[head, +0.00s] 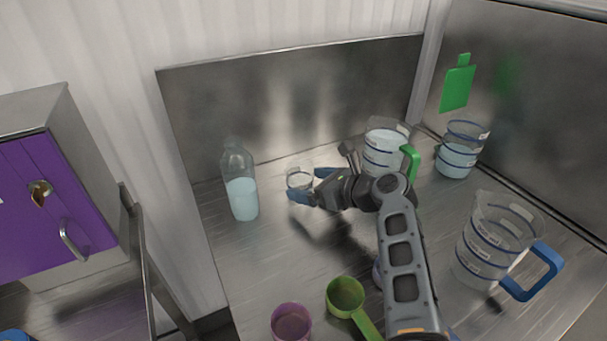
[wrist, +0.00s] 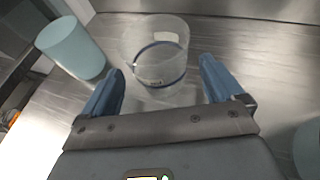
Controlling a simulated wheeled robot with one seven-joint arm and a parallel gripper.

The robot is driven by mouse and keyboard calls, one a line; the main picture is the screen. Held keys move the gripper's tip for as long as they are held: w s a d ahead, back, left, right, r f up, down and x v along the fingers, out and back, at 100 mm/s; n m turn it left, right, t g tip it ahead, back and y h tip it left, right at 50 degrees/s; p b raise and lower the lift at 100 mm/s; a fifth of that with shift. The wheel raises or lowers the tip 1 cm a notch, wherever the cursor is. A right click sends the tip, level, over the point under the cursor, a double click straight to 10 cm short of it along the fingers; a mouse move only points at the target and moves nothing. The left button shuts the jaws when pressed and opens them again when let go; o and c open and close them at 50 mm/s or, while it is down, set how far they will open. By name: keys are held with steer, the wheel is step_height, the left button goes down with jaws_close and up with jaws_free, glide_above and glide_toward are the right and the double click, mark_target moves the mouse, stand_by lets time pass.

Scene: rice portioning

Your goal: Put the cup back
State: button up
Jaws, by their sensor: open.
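A small clear cup (head: 298,176) stands on the steel counter, right of a bottle. In the wrist view the clear cup (wrist: 156,48) has a dark blue band and looks empty. My gripper (head: 311,184) is open, with its blue fingers pointing toward the cup. In the wrist view my gripper (wrist: 161,80) has one finger on each side of the cup's near part, with visible gaps. Neither finger clearly touches it.
A bottle of pale blue liquid (head: 242,198) stands close left of the cup. Measuring jugs (head: 385,148) (head: 456,160) (head: 492,245) stand to the right. A green scoop (head: 346,296) and a purple cup (head: 291,323) are in front. The steel back panel (head: 290,100) rises behind.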

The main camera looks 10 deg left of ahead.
steer(key=v, duration=0.8)
steer(key=shift+s+d+r, duration=0.15)
steer(key=shift+s+d, duration=0.05)
steer(key=shift+d, duration=0.1)
steer(key=shift+c, duration=0.2)
stand_by(0.7)
